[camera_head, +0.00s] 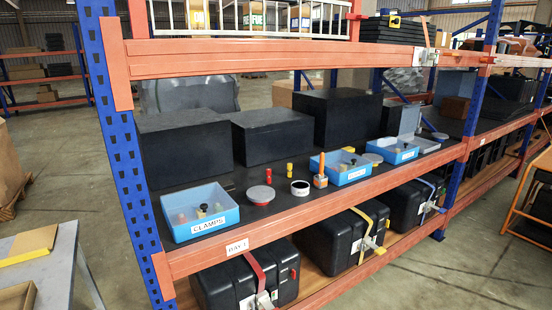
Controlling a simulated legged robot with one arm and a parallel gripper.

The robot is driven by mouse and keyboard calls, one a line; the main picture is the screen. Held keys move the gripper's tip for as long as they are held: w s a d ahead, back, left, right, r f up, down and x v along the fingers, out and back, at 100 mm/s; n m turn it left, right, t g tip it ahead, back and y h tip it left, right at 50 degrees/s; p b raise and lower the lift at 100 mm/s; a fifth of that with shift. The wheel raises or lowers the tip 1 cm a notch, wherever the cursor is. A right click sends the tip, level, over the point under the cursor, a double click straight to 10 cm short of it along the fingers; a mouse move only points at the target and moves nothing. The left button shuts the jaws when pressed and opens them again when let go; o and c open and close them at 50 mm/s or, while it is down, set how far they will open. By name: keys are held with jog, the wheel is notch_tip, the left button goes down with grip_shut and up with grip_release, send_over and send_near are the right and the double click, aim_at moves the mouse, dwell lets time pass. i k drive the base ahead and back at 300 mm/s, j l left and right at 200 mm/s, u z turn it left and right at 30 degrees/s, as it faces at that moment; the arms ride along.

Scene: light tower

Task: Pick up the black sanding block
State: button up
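I cannot make out for certain which thing is the black sanding block. Small dark pieces sit with yellow ones inside the blue bin labelled CLAMPS (208,226), the middle blue bin (340,179) and the right blue bin (398,159) on the shelf. They are too small to identify. Between the bins stand a grey-lidded round tin (260,194), a small red and yellow item (290,172), a black round item with a white top (300,188) and an orange item (320,179). My gripper is not in view.
Large black boxes (270,135) stand along the back of the shelf. A blue upright (125,170) and orange beams (330,204) frame it. Black strapped cases (348,236) fill the level below. A grey table (55,270) stands at lower left. Floor (430,275) is open at lower right.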

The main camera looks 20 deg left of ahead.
aim_at(227, 185)
jog(key=i+u, duration=0.1)
jog(key=u, duration=0.35)
jog(key=i+u, duration=0.15)
jog(key=u, duration=0.3)
jog(key=i+u, duration=0.1)
jog(key=u, duration=0.35)
